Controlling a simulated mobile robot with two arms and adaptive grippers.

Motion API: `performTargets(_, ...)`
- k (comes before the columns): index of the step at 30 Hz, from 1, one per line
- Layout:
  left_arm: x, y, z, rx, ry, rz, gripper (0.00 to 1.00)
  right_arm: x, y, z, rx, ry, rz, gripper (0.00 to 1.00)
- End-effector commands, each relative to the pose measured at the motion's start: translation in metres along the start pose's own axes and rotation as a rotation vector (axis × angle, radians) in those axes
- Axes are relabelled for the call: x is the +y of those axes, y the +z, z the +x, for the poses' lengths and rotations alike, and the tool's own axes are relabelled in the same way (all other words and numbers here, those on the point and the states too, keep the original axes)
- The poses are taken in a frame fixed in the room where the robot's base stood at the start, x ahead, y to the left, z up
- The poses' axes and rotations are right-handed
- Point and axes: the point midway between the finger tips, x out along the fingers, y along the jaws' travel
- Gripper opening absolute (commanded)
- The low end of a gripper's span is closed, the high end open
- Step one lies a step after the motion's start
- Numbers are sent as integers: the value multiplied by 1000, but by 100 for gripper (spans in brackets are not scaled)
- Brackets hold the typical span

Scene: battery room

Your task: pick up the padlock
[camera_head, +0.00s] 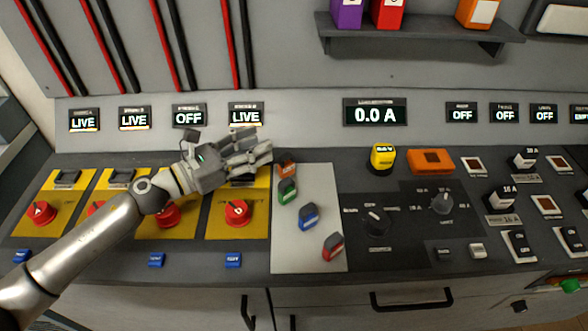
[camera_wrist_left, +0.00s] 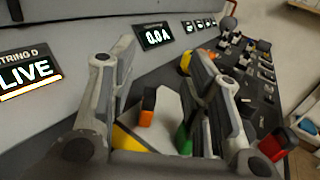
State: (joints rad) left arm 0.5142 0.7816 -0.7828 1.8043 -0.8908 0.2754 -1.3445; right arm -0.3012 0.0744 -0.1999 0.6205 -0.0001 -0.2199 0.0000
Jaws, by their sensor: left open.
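Several small blocks with coloured and dark parts lie on a pale mat (camera_head: 310,255); I cannot tell for sure which is the padlock. They are an orange-brown block (camera_head: 287,169), a green block (camera_head: 288,191), a blue block (camera_head: 308,215) and a red block (camera_head: 333,246). My left gripper (camera_head: 262,150) is open, just left of the orange-brown block at the mat's back corner. In the left wrist view the orange block (camera_wrist_left: 148,106) shows between the spread fingers (camera_wrist_left: 165,75), apart from both. The green block (camera_wrist_left: 184,139) is partly hidden by a finger. My right gripper is not in view.
Yellow panels with red rotary switches (camera_head: 237,211) lie under and left of my arm. Right of the mat are a yellow device (camera_head: 382,157), an orange box (camera_head: 430,160) and a black dial panel (camera_head: 375,222). A shelf (camera_head: 420,32) hangs above. The mat's front left is clear.

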Motion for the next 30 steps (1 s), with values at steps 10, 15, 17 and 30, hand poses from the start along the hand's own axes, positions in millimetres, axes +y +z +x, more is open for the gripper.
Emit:
performTargets(10, 0, -70, 0, 0, 2, -9, 45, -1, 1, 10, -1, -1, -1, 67)
performTargets(15, 0, -74, 17, -3, 0, -2, 45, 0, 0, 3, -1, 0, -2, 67)
performTargets(17, -1, -76, 22, 0, -1, -2, 45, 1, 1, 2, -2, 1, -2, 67)
performTargets(30, -1, -75, 70, 0, 0, -2, 45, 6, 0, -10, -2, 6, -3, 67)
